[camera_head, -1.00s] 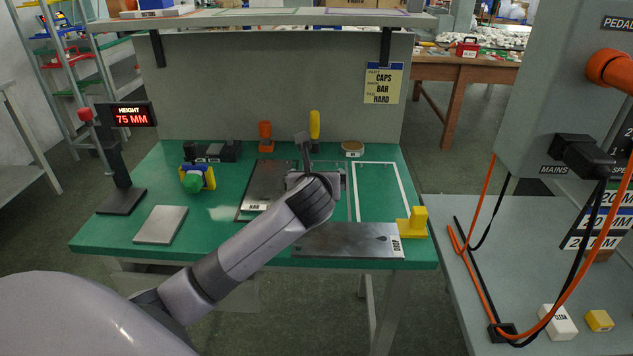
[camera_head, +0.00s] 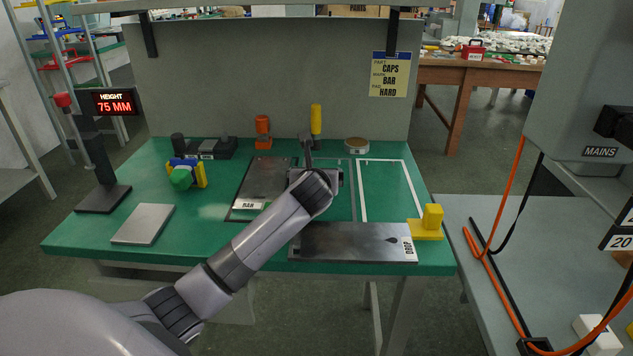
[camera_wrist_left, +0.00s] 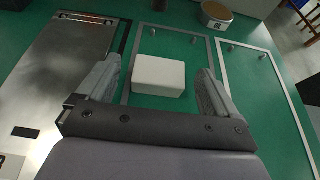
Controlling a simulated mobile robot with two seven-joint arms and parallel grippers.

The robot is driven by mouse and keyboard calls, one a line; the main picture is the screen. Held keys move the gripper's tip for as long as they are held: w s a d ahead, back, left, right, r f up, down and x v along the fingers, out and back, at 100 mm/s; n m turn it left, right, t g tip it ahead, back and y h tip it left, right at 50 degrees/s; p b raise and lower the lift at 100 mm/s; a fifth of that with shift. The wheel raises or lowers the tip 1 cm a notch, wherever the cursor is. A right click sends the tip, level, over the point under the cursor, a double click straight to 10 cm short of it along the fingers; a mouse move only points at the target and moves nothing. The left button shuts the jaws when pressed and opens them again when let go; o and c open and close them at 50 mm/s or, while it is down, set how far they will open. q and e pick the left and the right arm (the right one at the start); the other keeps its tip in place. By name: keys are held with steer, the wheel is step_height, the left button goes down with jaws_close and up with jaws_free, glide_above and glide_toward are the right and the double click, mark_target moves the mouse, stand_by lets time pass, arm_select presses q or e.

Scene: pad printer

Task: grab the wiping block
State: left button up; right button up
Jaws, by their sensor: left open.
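A plain white block (camera_wrist_left: 158,76), which looks like the wiping block, lies on the green table in the left wrist view. It sits inside a grey outlined frame. My left gripper (camera_wrist_left: 160,66) is open, with one finger on each side of the block and a gap to each. In the head view my left gripper (camera_head: 318,168) is over the middle of the table, and my arm hides the block there. My right gripper is in neither view.
A dark plate marked BAR (camera_head: 265,180) lies left of the gripper and a steel plate marked DROP (camera_head: 345,243) in front. A yellow piece (camera_head: 429,227) stands at the right edge. A round tin (camera_head: 357,145) and an orange piece (camera_head: 263,132) stand behind. The outlined area at right (camera_head: 390,195) is clear.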

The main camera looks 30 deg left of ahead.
arm_select(q)
steer(key=shift+w+a+f, duration=0.15)
steer(key=shift+w, duration=0.2)
steer(key=c, duration=1.1)
steer(key=shift+o, duration=0.2)
step_height(320, 180, up, 20)
steer(key=p, duration=0.5)
